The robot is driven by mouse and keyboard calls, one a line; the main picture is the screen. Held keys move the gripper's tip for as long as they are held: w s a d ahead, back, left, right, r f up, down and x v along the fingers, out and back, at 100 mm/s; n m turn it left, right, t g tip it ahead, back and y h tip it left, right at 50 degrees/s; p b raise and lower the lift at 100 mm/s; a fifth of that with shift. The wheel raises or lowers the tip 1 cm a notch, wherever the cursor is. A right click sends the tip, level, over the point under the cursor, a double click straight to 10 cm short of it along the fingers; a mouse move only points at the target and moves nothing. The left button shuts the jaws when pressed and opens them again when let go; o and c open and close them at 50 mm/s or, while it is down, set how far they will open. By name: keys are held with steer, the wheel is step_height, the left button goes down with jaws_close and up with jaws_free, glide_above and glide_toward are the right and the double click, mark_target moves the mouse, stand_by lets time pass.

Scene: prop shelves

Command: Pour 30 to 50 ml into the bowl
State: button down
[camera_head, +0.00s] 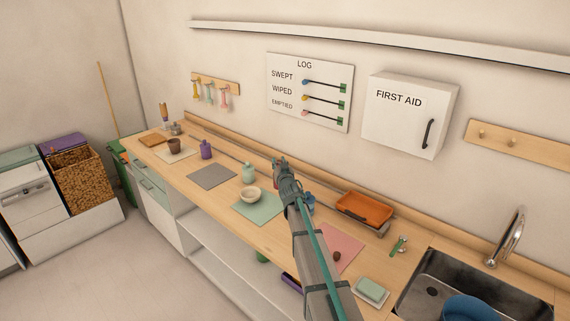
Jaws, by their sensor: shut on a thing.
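A pale cream bowl (250,195) stands upright on a green mat (262,212) on the counter. Its inside is too small to read for contents. My gripper (281,163) is up and to the right of the bowl in the picture, apart from it. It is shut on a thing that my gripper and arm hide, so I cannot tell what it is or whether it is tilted. A teal bottle (249,174) stands just behind the bowl. A purple bottle (206,149) stands farther left. No liquid stream shows.
A brown cup (174,145) stands at the counter's far left, and a bare grey mat (212,175) lies nearer. A blue thing (310,203) is partly hidden behind my arm. An orange tray (364,210), pink mat (345,242) and sink (415,292) are to the right.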

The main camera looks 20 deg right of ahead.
steer(key=w+a+f+n+y+p, duration=0.2)
steer(key=w+a+f+y+p, duration=0.15)
steer(key=w, duration=0.55)
steer(key=a+f+n+b, duration=0.5)
steer(key=n+b, duration=0.3)
steer(key=n, duration=0.4)
steer(key=shift+f+n, duration=0.4)
stand_by(0.7)
steer(key=shift+s+a+f+n+h+b, duration=0.1)
steer(key=shift+f+n+h+b, duration=0.15)
steer(key=shift+f+n+b, duration=1)
stand_by(3.5)
